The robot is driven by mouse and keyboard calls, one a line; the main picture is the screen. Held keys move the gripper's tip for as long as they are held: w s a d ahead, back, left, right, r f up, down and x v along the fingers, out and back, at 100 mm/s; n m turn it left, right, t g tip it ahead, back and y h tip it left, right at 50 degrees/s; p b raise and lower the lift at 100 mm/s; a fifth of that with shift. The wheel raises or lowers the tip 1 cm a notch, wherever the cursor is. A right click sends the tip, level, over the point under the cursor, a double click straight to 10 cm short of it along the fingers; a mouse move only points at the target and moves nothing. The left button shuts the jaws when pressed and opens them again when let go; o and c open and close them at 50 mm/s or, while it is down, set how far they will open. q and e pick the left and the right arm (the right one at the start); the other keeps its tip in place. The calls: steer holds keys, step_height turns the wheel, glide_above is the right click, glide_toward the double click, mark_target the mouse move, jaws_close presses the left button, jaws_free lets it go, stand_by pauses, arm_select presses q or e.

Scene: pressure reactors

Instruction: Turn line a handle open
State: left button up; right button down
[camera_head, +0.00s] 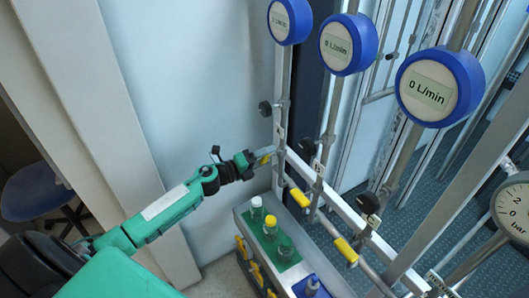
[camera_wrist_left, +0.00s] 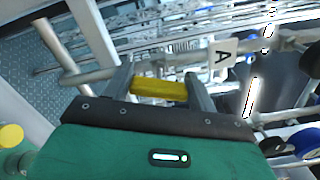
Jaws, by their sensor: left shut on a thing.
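The yellow line A handle (camera_wrist_left: 160,89) lies between the two fingers of my left gripper (camera_wrist_left: 160,85), which is shut on it. A white tag with the letter A (camera_wrist_left: 222,55) sits on the pipe just beside it in the left wrist view. In the head view my left gripper (camera_head: 262,157) reaches in from the left to the leftmost vertical pipe, and a little of the yellow handle shows at its tips. The gripper hides much of the handle and its valve there. My right gripper is not in view.
Two more yellow handles (camera_head: 300,197) (camera_head: 345,251) sit on the pipes to the right. Blue round flow meters (camera_head: 338,47) top the pipes; two read 0 L/min. A pressure gauge (camera_head: 513,209) is at the right. A grey case with bottles (camera_head: 271,226) stands below the gripper.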

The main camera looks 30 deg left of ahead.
arm_select(q)
steer(key=shift+n+p, duration=0.55)
steer(key=shift+n, duration=0.65)
steer(key=shift+f+n+p, duration=0.1)
steer(key=shift+n+p, duration=0.3)
steer(key=shift+n, duration=0.6)
steer(key=o, duration=1)
steer(key=shift+a, duration=0.1)
